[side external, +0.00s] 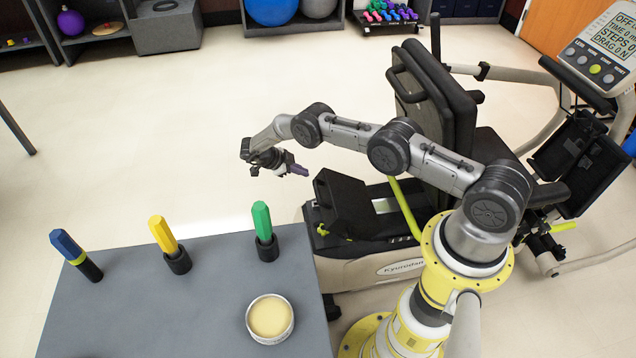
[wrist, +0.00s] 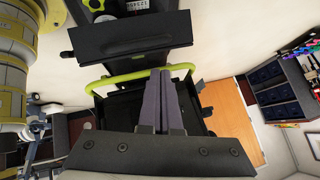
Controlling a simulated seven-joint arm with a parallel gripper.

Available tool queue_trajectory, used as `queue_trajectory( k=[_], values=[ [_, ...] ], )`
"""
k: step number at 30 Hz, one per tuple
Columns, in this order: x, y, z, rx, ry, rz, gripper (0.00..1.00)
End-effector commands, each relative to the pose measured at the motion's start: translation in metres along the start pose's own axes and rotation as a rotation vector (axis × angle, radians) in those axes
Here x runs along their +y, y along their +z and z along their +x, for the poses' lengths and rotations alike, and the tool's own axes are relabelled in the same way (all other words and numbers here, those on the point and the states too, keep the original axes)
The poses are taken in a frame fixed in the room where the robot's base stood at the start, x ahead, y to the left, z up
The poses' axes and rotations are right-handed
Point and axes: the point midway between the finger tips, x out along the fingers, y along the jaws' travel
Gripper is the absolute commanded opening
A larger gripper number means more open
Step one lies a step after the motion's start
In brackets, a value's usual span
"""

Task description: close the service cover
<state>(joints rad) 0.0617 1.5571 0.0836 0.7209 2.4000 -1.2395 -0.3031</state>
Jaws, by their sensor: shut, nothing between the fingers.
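The service cover (side external: 345,205) appears to be the dark panel at the rear of the stepper. In the side view it stands up at a tilt, raised off the low housing (side external: 400,268). My gripper (side external: 298,170) is in the air just left of and above it, pointing right, with a small visible gap. Its purple fingers (wrist: 165,75) lie together, shut and empty. In the wrist view a wide dark panel (wrist: 135,37) lies beyond the fingertips, with a yellow-green bar (wrist: 120,79) nearer; I cannot tell whether that panel is the cover.
The stepper's black seat back (side external: 435,100) rises right of the cover, behind my arm. A yellow-green lever (side external: 405,208) slants beside the housing. A grey table (side external: 190,310) in front holds blue, yellow and green handled tools and a round tin (side external: 270,318). Floor behind is clear.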

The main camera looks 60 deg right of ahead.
Motion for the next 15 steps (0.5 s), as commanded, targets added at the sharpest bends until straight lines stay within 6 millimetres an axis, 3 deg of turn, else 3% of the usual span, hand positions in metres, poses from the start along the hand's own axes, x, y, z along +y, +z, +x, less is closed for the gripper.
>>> queue_trajectory(
  k=[3,9,12,15],
  values=[
    [-0.033,0.027,0.005,-0.158,-0.171,0.082,0.00],
    [-0.078,0.057,-0.001,-0.488,-0.315,0.143,0.00],
    [-0.085,0.065,-0.007,-0.657,-0.307,0.130,0.00],
    [-0.080,0.064,-0.012,-0.814,-0.243,0.097,0.00]
  ],
)
